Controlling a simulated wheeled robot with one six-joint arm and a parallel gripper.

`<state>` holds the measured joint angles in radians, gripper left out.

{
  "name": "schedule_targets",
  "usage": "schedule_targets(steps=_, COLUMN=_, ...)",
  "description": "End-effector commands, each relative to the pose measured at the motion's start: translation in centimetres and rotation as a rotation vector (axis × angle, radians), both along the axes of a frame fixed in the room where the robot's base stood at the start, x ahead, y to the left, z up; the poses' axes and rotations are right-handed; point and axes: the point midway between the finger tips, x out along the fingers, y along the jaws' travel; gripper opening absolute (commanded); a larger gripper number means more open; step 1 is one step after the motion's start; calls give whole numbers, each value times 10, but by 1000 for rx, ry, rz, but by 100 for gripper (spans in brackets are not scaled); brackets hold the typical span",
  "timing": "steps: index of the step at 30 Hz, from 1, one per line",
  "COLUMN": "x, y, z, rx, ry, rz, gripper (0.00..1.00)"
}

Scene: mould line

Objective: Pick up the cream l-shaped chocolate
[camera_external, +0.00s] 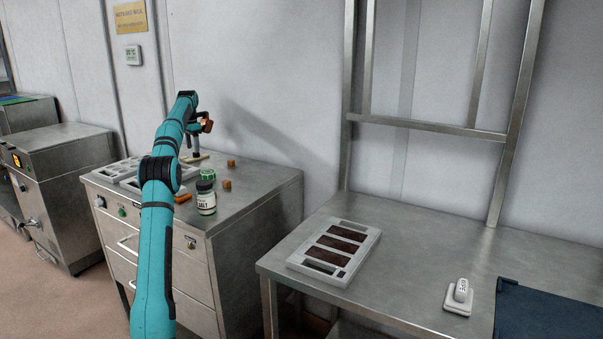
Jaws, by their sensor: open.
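My teal arm reaches over the steel cabinet on the left. My gripper (195,152) is at its far end, small in view, open and pointing down just above the cabinet top. A thin pale piece (199,158) lies on the top close to the fingertips; I cannot tell what it is. I cannot make out the cream l-shaped chocolate; my arm hides part of the cabinet top. White moulds or trays (112,172) lie at the left of the top, partly behind my arm.
A salt jar (206,200), a green tin (208,174), an orange piece (183,198) and two tan cubes (231,163) stand near my arm. The right table (410,255) holds a white mould with dark bars (300,262), a small white device (459,300) and a dark blue mat (550,322).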

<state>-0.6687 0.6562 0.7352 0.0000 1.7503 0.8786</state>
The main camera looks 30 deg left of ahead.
Motion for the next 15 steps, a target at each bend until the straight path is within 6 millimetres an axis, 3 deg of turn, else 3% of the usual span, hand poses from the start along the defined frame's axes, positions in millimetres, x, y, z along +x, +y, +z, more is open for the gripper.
schedule_targets(steps=9, x=0, y=-1, z=-39, rx=-1, ry=1, rz=0, gripper=56)
schedule_targets(steps=15, x=0, y=-1, z=-46, rx=0, ry=0, rz=0, gripper=56)
